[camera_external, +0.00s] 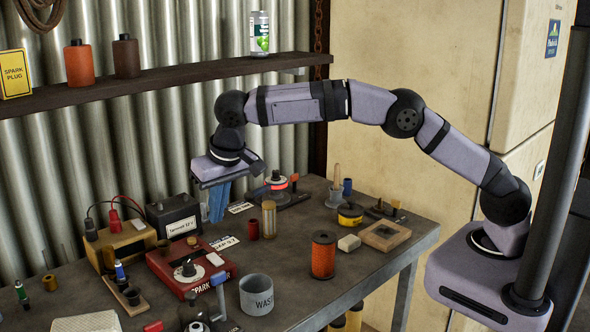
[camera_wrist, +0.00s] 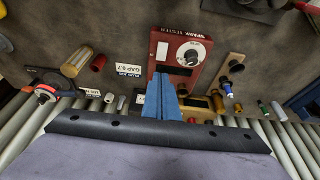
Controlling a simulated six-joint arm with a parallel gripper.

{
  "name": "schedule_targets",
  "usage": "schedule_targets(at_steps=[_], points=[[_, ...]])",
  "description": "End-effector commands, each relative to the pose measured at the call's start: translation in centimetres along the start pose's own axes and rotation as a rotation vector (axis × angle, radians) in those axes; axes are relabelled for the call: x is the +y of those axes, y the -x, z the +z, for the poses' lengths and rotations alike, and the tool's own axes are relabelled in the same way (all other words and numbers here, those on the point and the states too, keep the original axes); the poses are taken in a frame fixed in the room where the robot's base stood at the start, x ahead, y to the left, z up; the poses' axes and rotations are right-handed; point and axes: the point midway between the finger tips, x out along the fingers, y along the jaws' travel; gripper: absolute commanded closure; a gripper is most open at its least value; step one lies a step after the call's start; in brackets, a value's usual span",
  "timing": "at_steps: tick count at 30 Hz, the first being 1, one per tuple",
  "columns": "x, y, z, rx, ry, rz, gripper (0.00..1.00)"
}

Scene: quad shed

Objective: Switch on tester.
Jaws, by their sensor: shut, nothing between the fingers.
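The tester is a red box marked "SPARK" (camera_external: 165,272) on the bench, with a round black knob (camera_external: 188,269) on a pale dial on its top. In the wrist view the red tester (camera_wrist: 177,77) lies just beyond my fingertips, and its knob (camera_wrist: 191,57) on a white dial is up and to the right of them. My gripper (camera_external: 217,218) has blue fingers pointing down, above the bench behind the tester and clear of the knob. In the wrist view my gripper (camera_wrist: 161,78) is shut and empty. The dial's exact setting is too small to read.
A tan box with red and black leads (camera_external: 130,243) and a black battery (camera_external: 174,217) stand behind the tester. A shelf (camera_external: 170,78) runs along the wall.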

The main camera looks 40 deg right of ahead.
Motion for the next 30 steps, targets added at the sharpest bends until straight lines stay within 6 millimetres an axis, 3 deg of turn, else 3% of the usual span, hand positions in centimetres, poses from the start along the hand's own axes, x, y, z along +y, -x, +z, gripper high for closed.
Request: schedule_targets(at_steps=[9,15,21,30], points=[[0.1,-5.7,-0.1,-0.003,0.0,0.004,1.0],[0.1,-8.4,0.4,-0.003,0.001,0.003,1.0],[0.1,-10.0,0.7,-0.001,0.0,0.001,1.0],[0.1,-10.6,0.8,0.0,0.0,0.0,1.0]])
